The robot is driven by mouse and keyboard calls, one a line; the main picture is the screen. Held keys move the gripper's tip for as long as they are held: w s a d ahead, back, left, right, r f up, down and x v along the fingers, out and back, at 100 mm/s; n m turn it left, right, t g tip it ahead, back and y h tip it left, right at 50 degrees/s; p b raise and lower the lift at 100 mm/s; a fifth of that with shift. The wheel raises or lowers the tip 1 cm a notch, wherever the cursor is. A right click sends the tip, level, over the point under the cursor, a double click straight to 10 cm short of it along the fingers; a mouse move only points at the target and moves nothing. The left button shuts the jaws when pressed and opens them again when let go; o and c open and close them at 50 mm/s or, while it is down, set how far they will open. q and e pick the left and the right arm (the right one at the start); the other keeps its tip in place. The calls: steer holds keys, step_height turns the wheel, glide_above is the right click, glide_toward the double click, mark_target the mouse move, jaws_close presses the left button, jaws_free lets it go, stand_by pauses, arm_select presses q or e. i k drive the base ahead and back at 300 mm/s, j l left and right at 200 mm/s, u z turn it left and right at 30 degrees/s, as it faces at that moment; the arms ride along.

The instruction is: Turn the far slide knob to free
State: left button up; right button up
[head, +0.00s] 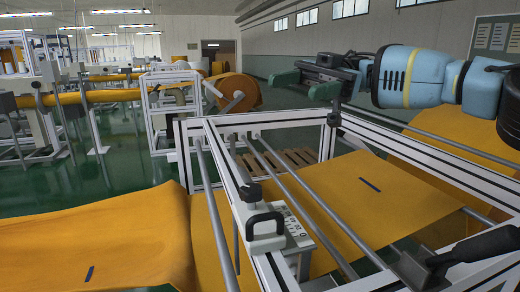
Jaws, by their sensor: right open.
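A small black knob (250,192) stands on the near-left rail of the metal frame, just beyond a black loop handle (263,221). I take it for the far slide knob; its setting cannot be read. A pale plate with markings (294,232) lies beside the handle. My right gripper (304,84) has dark green fingers held apart with nothing between them. It is in the air over the frame's far side, up and to the right of the knob and well apart from it. My left gripper is not in view.
The white frame (255,118) carries several steel rods and orange felt (390,200) with a dark blue mark. More felt (95,235) spreads at the left. A black lever (490,243) is at the near right. Rollers and machines stand behind on the green floor.

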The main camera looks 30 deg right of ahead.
mark_target(249, 193)
steer(key=k+j, duration=0.15)
steer(key=j, duration=0.2)
steer(key=k+j, duration=0.15)
steer(key=j, duration=0.25)
steer(key=k+j, duration=0.1)
steer(key=j, duration=0.25)
steer(key=k+j, duration=0.15)
steer(key=j, duration=0.25)
steer(key=k+j, duration=0.15)
steer(key=j, duration=0.2)
steer(key=k+j, duration=0.15)
steer(key=j, duration=0.25)
steer(key=k+j, duration=0.15)
steer(key=j, duration=0.2)
